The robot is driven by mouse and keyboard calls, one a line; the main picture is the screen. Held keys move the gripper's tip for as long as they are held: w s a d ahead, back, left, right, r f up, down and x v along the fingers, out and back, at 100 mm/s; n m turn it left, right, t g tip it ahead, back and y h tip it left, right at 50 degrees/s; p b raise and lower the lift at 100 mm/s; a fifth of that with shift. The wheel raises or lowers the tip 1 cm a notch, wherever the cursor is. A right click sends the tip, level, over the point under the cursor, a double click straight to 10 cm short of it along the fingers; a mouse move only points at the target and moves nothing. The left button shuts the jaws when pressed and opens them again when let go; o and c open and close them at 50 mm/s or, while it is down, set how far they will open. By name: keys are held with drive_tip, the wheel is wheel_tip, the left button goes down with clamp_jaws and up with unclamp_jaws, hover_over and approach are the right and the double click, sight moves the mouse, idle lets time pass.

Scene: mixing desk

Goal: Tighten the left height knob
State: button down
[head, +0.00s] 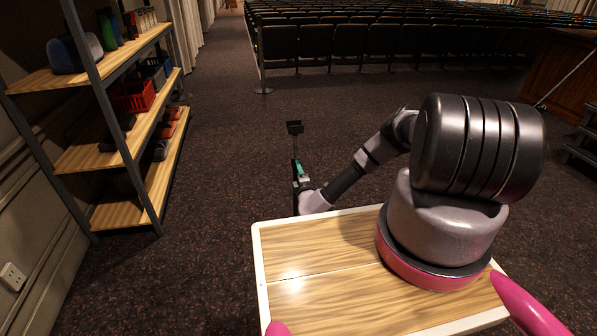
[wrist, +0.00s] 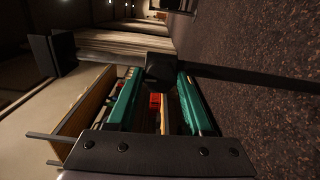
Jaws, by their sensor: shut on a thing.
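The black, blocky height knob (wrist: 158,66) sits between the fingertips in the wrist view. My gripper (wrist: 160,76) has two teal fingers, shut on the knob from both sides. A dark post (wrist: 245,74) runs just behind the knob, and a dark flat plate (wrist: 41,55) is at its upper end. In the head view, my gripper (head: 296,165) is small and far out beyond my tray. The dark plate (head: 294,128) shows above it. The knob cannot be made out there. Whether it turns freely or is tight cannot be told.
A shelf unit (head: 125,150) with a red crate (head: 135,96) and other items stands along the left wall. Rows of dark seats (head: 380,40) fill the back. A belt post (head: 262,70) stands before them. The carpet (head: 215,200) around the stand is open.

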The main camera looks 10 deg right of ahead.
drive_tip(key=shift+m, duration=0.4)
drive_tip(key=shift+c, duration=1.5)
unclamp_jaws()
drive_tip(key=shift+s, duration=0.1)
drive_tip(key=s, duration=1)
drive_tip(key=shift+s, duration=0.35)
